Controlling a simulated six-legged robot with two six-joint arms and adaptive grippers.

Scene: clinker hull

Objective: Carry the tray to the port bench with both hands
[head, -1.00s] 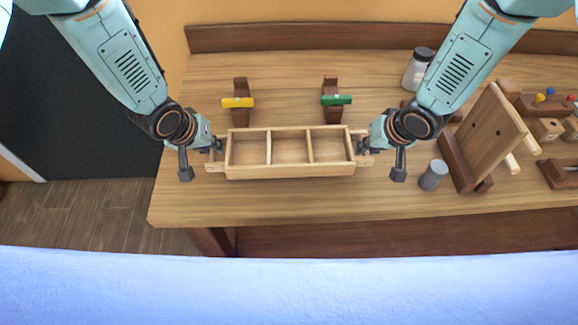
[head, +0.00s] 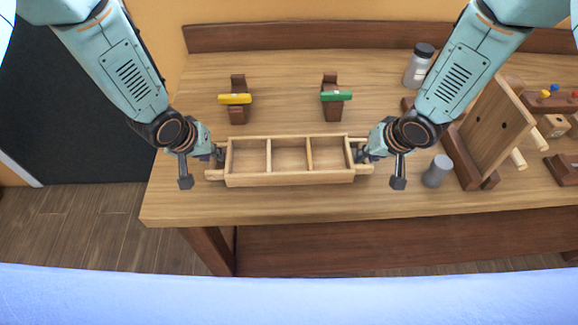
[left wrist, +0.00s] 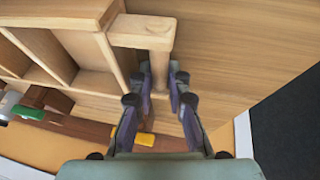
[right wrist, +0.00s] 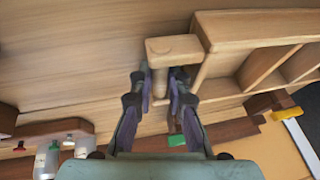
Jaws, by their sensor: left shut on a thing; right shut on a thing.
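The wooden tray (head: 290,179) has three empty compartments and a handle at each end. It is level in the head view, over the front part of the workbench; whether it touches the top I cannot tell. My left gripper (head: 219,153) is shut on the tray's left handle, and the left wrist view shows the handle post (left wrist: 159,70) between the fingers. My right gripper (head: 361,154) is shut on the right handle, whose post (right wrist: 160,82) shows between the fingers in the right wrist view. No port bench can be told apart by name.
Behind the tray on the workbench (head: 200,205) stand wooden holders with a yellow piece (head: 235,99) and a green piece (head: 336,96). A grey cylinder (head: 437,171) and an upright wooden board (head: 493,125) are to the right. A grey jar (head: 417,70) stands behind. Floor (head: 90,225) is clear at left.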

